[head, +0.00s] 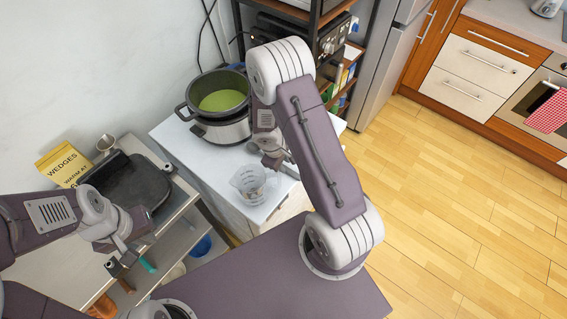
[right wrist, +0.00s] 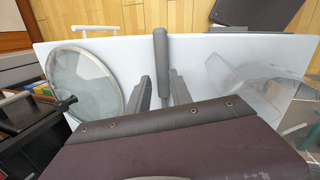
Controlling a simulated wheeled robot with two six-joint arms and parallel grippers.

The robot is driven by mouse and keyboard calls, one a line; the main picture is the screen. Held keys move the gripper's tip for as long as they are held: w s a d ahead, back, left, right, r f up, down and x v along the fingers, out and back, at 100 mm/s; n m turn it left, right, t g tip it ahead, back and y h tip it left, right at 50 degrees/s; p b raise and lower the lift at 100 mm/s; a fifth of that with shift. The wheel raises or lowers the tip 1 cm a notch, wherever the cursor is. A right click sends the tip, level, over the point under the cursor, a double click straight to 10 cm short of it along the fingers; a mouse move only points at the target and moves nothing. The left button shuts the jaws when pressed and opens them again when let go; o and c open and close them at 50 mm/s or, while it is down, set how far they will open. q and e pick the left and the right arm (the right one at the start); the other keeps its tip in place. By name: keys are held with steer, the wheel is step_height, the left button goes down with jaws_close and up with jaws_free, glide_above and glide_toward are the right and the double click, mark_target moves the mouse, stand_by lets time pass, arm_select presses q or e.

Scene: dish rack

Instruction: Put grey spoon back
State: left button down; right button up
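A grey handle (right wrist: 161,65), which looks like the grey spoon's, lies on the white tabletop in the right wrist view. Its other end is hidden behind my gripper's body. My right gripper (right wrist: 160,92) is open, with one finger on each side of the handle. I cannot tell whether the fingers touch it.
A pot with green contents (head: 222,112) stands on the white table (head: 180,140). A clear measuring jug (head: 250,182) stands near the front edge. A round glass lid (right wrist: 84,82) lies left in the wrist view.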

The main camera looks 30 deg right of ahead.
stand_by(0.4)
steer(key=o, duration=0.6)
steer(key=shift+c, duration=0.2)
steer(key=shift+r, duration=0.4)
steer(key=p+v, duration=0.2)
steer(key=v, duration=0.6)
steer(key=shift+p, duration=0.35)
steer(key=shift+a+r, duration=0.1)
